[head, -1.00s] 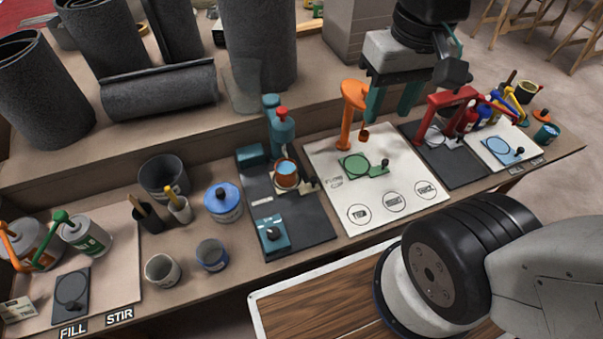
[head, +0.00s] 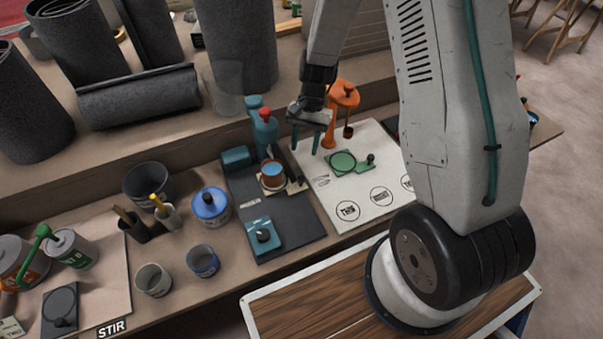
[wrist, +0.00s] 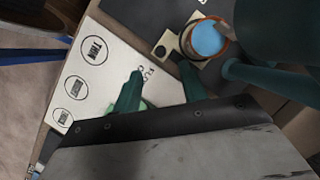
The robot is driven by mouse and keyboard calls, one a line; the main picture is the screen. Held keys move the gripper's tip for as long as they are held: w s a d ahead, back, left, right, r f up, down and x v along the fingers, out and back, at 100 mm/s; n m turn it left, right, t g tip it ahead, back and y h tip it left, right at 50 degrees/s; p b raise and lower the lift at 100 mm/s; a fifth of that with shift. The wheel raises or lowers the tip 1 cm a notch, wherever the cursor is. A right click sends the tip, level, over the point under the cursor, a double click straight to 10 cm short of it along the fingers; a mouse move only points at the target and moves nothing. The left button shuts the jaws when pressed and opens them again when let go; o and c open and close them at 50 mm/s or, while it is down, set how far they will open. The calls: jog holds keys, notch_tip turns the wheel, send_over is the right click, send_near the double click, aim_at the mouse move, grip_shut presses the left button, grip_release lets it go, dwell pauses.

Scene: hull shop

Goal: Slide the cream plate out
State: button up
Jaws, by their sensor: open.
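The cream plate (head: 297,186) is a small flat piece under an orange-brown cup with blue contents (head: 272,177), at the teal press-like device (head: 265,130). In the wrist view the plate (wrist: 166,42) sticks out beside the cup (wrist: 207,42), with a dark round spot on it. My gripper (head: 305,145) is open and empty, with its teal fingers pointing down, above and behind the plate. In the wrist view my gripper (wrist: 161,72) has its fingertips apart, near the plate's outer end but not around it. The part of the plate under the cup is hidden.
A teal block with a black knob (head: 263,236) sits on the dark mat (head: 290,236). An orange stand (head: 341,100) and a green disc (head: 342,162) are on the white board (head: 335,200). A blue-lidded pot (head: 210,205) stands left. My arm hides the bench's right side.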

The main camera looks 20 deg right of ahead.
aim_at(301, 178)
jog(key=shift+m, duration=0.3)
jog(key=x, duration=1.1)
jog(key=shift+w+d+f, duration=0.15)
jog(key=shift+w+d, duration=0.25)
grip_shut()
jog(key=shift+s, duration=0.1)
